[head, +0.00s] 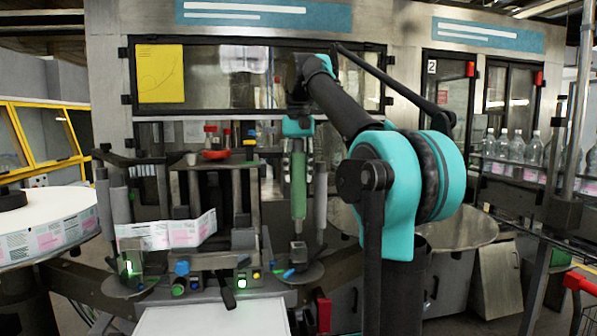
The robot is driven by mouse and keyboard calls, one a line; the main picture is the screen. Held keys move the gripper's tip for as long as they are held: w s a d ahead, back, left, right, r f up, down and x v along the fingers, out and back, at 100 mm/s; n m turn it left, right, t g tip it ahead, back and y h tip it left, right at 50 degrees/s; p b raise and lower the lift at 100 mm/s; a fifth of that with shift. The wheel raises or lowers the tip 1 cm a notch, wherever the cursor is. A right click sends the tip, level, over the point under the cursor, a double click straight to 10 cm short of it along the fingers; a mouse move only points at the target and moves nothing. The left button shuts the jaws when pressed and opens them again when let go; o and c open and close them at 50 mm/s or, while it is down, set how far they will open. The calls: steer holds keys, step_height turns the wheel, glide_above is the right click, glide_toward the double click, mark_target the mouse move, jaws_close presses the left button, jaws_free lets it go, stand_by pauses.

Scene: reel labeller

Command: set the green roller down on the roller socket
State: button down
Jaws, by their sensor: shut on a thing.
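The green roller (299,187) hangs upright in my gripper (298,148), below my teal wrist. My gripper is shut on its upper part. The roller's lower end narrows to a grey tip. Under it, near the labeller's right-hand disc (303,274), is a small grey upright part (298,250) that may be the roller socket; it is small and I cannot tell for sure. Whether the tip touches it or is above it, I cannot tell.
A grey roller (321,200) stands close to the right of the green one. More grey rollers (120,205) stand at the left. A label web (180,232) and small coloured knobs (182,268) lie left of the green roller. A white surface (213,318) is in front.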

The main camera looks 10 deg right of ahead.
mark_target(298, 151)
steer(key=shift+f, duration=3.45)
steer(key=c, duration=0.9)
jaws_free()
step_height(298, 151, up, 12)
